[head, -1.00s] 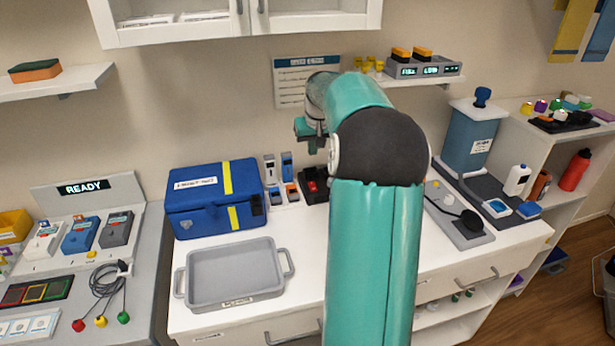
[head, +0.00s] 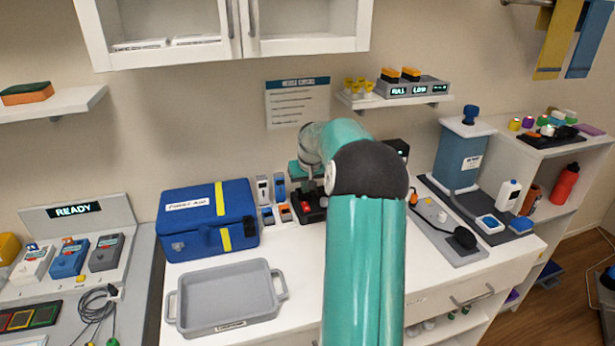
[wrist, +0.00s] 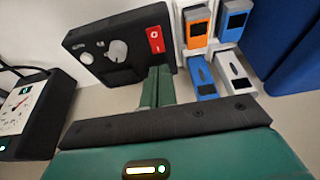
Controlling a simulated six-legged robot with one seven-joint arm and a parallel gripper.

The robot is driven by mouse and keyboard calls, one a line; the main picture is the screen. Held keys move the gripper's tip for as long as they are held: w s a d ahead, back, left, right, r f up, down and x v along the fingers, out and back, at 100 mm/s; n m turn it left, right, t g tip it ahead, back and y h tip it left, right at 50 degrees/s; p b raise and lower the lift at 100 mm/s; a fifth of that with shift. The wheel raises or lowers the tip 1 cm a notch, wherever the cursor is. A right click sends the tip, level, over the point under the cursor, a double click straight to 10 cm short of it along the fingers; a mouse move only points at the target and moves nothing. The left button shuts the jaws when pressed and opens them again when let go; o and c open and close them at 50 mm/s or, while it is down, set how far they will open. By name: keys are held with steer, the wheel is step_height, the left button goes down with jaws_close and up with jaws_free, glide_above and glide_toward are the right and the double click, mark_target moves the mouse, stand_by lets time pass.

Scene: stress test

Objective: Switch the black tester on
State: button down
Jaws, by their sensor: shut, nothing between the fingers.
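The black tester (wrist: 120,48) is a black box with a red rocker switch (wrist: 155,39) marked O and I, plus a round grey knob and a small white part on its face. In the head view the tester (head: 314,215) sits on the white counter, partly hidden by my gripper and arm. My gripper (wrist: 157,72) is shut and empty. Its green fingertips are at the tester's edge just below the switch in the wrist view; I cannot tell if they touch it. In the head view my gripper (head: 309,188) is low over the tester.
Small orange, blue and white devices (wrist: 197,26) stand close beside the tester. A blue first-aid box (head: 207,222) and a grey tray (head: 226,298) are to the left. Another black box with a dial (wrist: 22,112) shows in the wrist view. A wall shelf (head: 395,99) is above right.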

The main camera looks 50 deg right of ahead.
mark_target(305, 207)
steer(key=shift+s+a+x, duration=0.1)
steer(key=shift+s+x, duration=0.05)
steer(key=shift+x, duration=1.15)
steer(key=shift+s+a+x, duration=0.15)
steer(key=shift+x, duration=1.1)
steer(key=shift+f, duration=0.2)
steer(key=shift+w+f, duration=0.15)
steer(key=shift+f, duration=0.1)
steer(key=shift+s+a+f, duration=0.1)
steer(key=shift+s+a, duration=0.1)
steer(key=shift+s, duration=0.2)
steer(key=shift+s+a+f, duration=0.1)
steer(key=shift+s+a, duration=0.1)
steer(key=shift+s, duration=0.25)
steer(key=shift+r, duration=0.15)
